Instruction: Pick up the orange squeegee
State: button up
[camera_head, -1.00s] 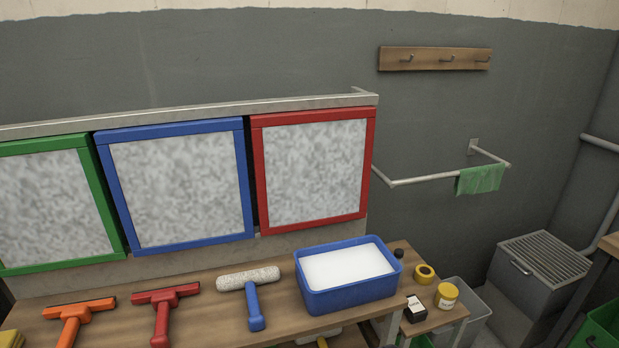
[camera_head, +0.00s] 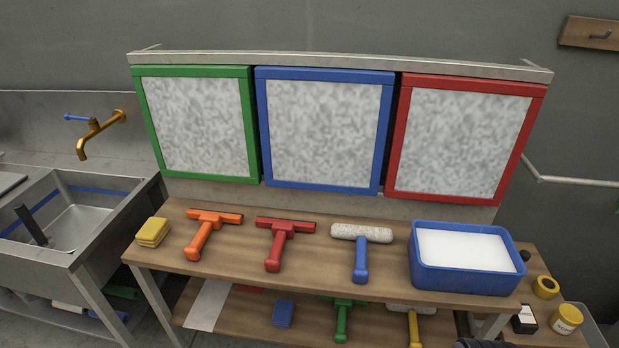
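The orange squeegee (camera_head: 205,236) lies on the left part of the wooden table's top (camera_head: 320,272). Its dark-edged head is toward the back and its handle points to the front. A red squeegee (camera_head: 278,241) lies just right of it, apart from it. My gripper is not clearly visible; only a small dark shape shows at the bottom edge, and I cannot tell what it is.
Yellow sponges (camera_head: 152,232) sit left of the orange squeegee. A white roller with a blue handle (camera_head: 361,257) and a blue tub of white liquid (camera_head: 464,281) stand to the right. A steel sink (camera_head: 75,222) is at the left. Framed panels (camera_head: 323,128) stand behind the table.

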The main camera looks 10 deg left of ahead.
aim_at(209, 219)
jog(key=i+j+u, duration=0.15)
jog(key=j, duration=0.4)
jog(key=i+j+u, duration=0.15)
jog(key=i+j, duration=0.2)
jog(key=j, duration=0.15)
jog(key=i+j+u, duration=0.15)
jog(key=i+j, duration=0.15)
jog(key=j, duration=0.2)
jog(key=i+j+u, duration=0.15)
jog(key=i+j, duration=0.15)
jog(key=j, duration=0.2)
